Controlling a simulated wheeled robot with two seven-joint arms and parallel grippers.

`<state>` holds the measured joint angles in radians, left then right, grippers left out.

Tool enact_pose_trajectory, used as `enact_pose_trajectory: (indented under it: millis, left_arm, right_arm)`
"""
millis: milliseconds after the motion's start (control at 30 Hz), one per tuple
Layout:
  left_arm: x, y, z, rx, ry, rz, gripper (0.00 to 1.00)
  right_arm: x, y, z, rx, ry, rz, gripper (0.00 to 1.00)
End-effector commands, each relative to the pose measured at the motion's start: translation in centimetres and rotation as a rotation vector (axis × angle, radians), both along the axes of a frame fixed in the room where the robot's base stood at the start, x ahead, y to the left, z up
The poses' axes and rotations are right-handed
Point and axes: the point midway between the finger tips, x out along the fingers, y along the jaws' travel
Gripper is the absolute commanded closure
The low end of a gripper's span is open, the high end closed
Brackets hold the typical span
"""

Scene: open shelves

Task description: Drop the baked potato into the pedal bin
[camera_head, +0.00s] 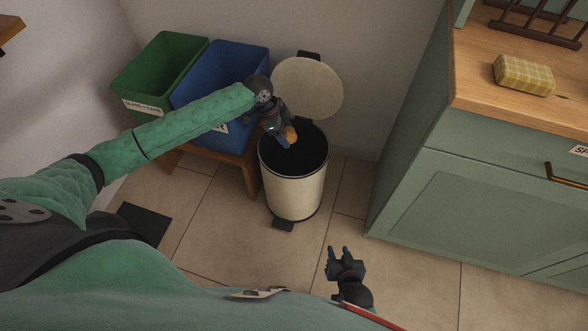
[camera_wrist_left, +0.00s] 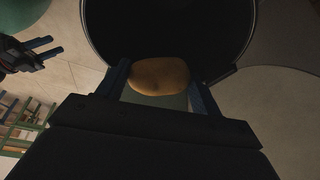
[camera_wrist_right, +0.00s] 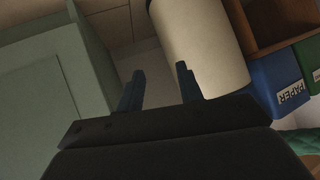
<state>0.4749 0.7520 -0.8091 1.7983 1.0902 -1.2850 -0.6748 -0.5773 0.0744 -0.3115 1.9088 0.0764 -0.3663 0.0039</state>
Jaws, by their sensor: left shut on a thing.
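The baked potato (camera_head: 290,134) is brown and held in my left gripper (camera_head: 286,137), over the open mouth of the pedal bin. In the left wrist view the potato (camera_wrist_left: 160,76) sits between the two fingers, with the bin's dark opening (camera_wrist_left: 165,25) behind it. The pedal bin (camera_head: 291,192) is cream with a black rim, and its round lid (camera_head: 308,88) stands open against the wall. My right gripper (camera_head: 338,250) is open and empty, low in front of the bin. The right wrist view shows its two fingers apart and the bin's side (camera_wrist_right: 198,45).
A green bin (camera_head: 160,75) and a blue bin (camera_head: 225,75) stand on a wooden stand (camera_head: 235,165) left of the pedal bin. Tiled floor lies free in front.

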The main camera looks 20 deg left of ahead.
Motion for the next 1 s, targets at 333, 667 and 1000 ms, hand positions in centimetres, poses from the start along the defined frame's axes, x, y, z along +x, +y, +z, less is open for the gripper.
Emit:
enact_pose_trajectory:
  millis: [333, 667, 1000]
  left_arm:
    - [0.0, 0.0, -0.4, 0.000, 0.000, 0.000, 0.58]
    - [0.0, 0.0, -0.8, 0.000, 0.000, 0.000, 0.58]
    - [0.0, 0.0, -1.1, 0.000, 0.000, 0.000, 0.58]
  right_arm:
    - [2.5, 0.3, 3.4, 0.024, -0.123, -0.011, 0.64]
    - [4.5, 0.5, 6.9, 0.048, -0.238, -0.021, 0.64]
    - [5.9, 0.7, 10.1, 0.071, -0.344, -0.031, 0.64]
